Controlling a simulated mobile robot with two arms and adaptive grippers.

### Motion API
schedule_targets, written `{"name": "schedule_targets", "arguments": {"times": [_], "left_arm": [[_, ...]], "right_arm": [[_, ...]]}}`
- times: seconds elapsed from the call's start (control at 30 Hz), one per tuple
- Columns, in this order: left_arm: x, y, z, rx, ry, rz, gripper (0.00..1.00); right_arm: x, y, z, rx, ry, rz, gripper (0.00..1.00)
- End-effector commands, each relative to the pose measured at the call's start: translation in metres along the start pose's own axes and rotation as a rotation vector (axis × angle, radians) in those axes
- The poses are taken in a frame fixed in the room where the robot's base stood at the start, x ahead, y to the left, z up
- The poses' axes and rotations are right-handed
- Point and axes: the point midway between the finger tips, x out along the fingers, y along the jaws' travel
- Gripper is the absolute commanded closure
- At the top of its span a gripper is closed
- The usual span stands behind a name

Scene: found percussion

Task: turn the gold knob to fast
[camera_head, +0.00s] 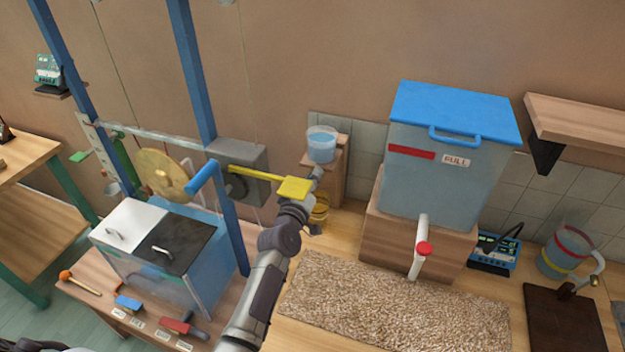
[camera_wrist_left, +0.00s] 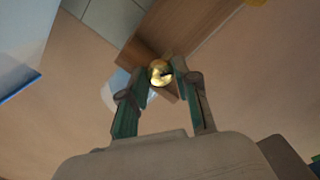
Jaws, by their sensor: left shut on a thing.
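The gold knob (camera_wrist_left: 160,73) shows in the left wrist view as a small round shiny piece on a wooden block (camera_wrist_left: 178,38). My left gripper (camera_wrist_left: 158,82) has its two fingers on either side of it and is shut on it. In the head view my left gripper (camera_head: 317,174) reaches up to the wooden block (camera_head: 338,170) beneath a clear cup. The knob is hidden there behind the gripper. No speed marking can be read in either view. My right gripper is not in view.
The clear cup of blue water (camera_head: 321,146) stands just above my gripper. A yellow lever paddle (camera_head: 294,188) lies close beside my wrist. A blue-lidded tank (camera_head: 440,170) with a red-and-white tap (camera_head: 423,249) stands right. A pebbled mat (camera_head: 390,310) lies in front.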

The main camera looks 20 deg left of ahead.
Motion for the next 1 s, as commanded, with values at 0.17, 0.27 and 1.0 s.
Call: {"name": "schedule_targets", "arguments": {"times": [0.17, 0.27, 1.0], "left_arm": [[0.0003, 0.0005, 0.0006, -0.166, 0.0, 0.001, 1.0], [0.0003, 0.0005, 0.0004, -0.252, 0.0, 0.001, 1.0], [0.0002, 0.0005, 0.0001, -0.572, -0.001, 0.0, 1.0]], "right_arm": [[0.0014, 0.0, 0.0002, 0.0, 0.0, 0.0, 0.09], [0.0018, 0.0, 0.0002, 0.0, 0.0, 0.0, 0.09], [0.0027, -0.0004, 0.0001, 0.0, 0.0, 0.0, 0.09]]}}
